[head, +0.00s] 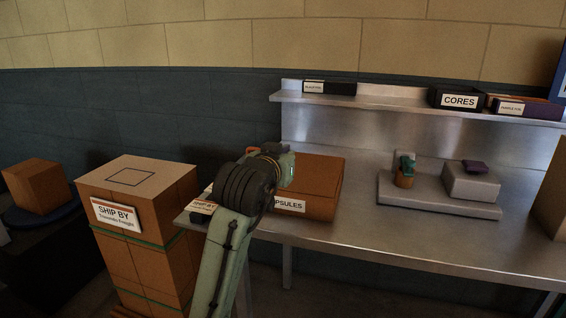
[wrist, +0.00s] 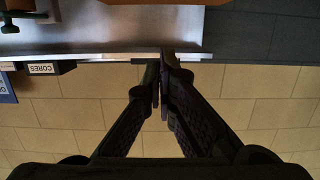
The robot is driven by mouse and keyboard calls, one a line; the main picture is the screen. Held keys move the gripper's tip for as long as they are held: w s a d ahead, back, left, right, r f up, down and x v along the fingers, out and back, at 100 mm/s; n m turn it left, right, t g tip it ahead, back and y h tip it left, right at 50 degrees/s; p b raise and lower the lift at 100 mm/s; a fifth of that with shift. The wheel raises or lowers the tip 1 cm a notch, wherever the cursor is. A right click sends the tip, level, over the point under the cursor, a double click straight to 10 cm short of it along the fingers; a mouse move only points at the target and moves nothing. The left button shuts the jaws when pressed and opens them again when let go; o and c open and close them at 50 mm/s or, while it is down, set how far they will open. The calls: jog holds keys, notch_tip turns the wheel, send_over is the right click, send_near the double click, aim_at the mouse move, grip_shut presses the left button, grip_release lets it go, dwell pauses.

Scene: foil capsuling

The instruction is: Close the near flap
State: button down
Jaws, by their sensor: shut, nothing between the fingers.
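A brown cardboard box (head: 322,176) with a white label ending in "PSULES" stands on the left part of the steel bench. My arm covers its left part, so I cannot tell how its near flap lies. In the wrist view, a thin orange-brown strip at the top edge (wrist: 165,2) may be part of this box. My gripper shows in the wrist view with its dark fingers (wrist: 161,62) together and empty. In the head view my wrist is in front of and over the box's left side, and the fingertips are hidden.
A steel shelf (head: 400,99) with the CORES bin (head: 459,98) runs behind the bench (head: 420,238). A grey fixture (head: 440,202) stands to the right. A tall strapped carton (head: 142,230) stands at left, near the bench. Bench space right of the box is clear.

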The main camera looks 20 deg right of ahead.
jog(key=p, duration=0.2)
send_over(296, 173)
jog(key=shift+s+a+f, duration=0.1)
jog(key=shift+s+f, duration=0.2)
jog(key=shift+f, duration=0.4)
notch_tip(296, 173, down, 3)
jog(key=shift+w+r+p, duration=0.1)
jog(key=shift+r+p, duration=0.05)
jog(key=shift+p, duration=0.25)
jog(key=shift+f, duration=0.75)
jog(key=shift+w+f+b, duration=0.15)
jog(key=shift+f+b, duration=0.15)
jog(key=shift+f, duration=0.55)
jog(key=shift+r, duration=0.15)
